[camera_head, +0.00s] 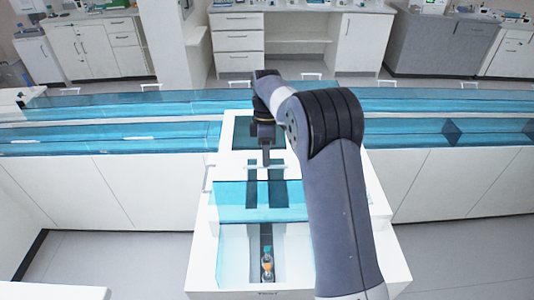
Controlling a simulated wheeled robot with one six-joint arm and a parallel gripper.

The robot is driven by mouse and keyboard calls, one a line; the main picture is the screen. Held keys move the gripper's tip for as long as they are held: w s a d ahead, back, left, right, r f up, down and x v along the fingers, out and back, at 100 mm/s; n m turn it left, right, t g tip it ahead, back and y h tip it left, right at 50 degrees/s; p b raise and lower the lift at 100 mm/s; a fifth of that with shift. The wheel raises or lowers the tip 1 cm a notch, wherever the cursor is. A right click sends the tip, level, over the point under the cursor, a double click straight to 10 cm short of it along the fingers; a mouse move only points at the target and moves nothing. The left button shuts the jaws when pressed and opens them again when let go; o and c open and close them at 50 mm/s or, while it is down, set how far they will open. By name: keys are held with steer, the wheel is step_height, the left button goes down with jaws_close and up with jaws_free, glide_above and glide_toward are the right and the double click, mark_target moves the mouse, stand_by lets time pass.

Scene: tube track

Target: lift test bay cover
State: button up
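The test bay (203,275) is a white box at the front centre, with small lettering on its front edge that seems to read TEST. A see-through blue cover (235,201) shows as a strip over its rear part. The bay's front interior is visible, with a small tube (267,262) with an orange part standing in a dark slot. My gripper (266,163) points down above the white top, just behind the blue cover. It looks apart from the cover, though contact is hard to judge. Its fingers show as one narrow dark shape, so their opening is unclear.
Long blue-covered tracks (110,138) run left and right on white cabinets. Small white handles (311,76) stand along their far edge. Another blue-covered opening (243,131) lies behind my gripper. Lab benches (238,40) line the back wall. My arm hides the bay's right side.

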steer(key=shift+g, duration=0.5)
steer(key=x, duration=0.4)
steer(key=shift+s+f, duration=0.2)
steer(key=shift+s, duration=0.05)
steer(key=v, duration=1.5)
steer(key=shift+s+r+t+b, duration=0.2)
steer(key=shift+r+t+b, duration=0.05)
steer(key=shift+t+b, duration=0.2)
steer(key=shift+f, duration=0.1)
steer(key=p+x, duration=0.1)
steer(key=x, duration=1.3)
steer(key=shift+g, duration=0.45)
steer(key=shift+s, duration=0.1)
